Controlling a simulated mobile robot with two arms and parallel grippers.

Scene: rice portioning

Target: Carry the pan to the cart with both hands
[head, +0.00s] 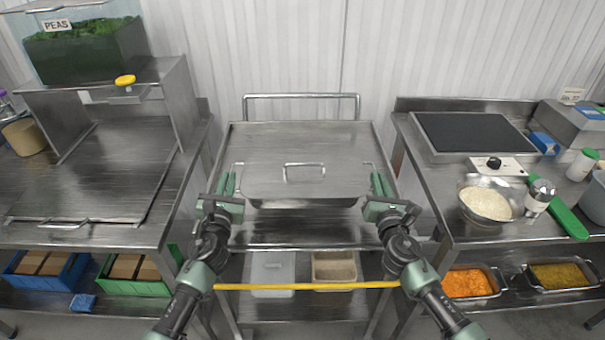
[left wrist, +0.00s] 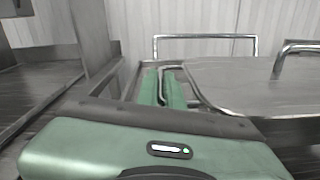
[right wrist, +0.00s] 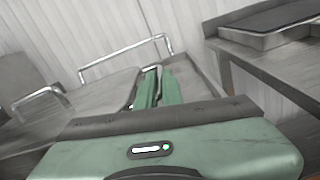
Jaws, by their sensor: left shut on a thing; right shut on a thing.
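The lidded steel pan (head: 262,179) is at the middle of the head view, over the top of the steel cart (head: 345,130). Its lid has a raised handle in the middle. My left gripper (head: 226,184) is shut on the pan's left side handle, which also shows between the green fingers in the left wrist view (left wrist: 164,88). My right gripper (head: 380,183) is shut on the pan's right side handle, seen in the right wrist view (right wrist: 157,88). The pan looks level. I cannot tell whether its base touches the cart top.
The left counter (head: 110,233) holds a glass bin of peas (head: 85,50). The right counter (head: 430,165) holds a bowl of rice (head: 486,203) and a dark-topped scale or hotplate (head: 470,131). The cart's lower shelf holds containers, and a yellow bar (head: 300,287) crosses in front.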

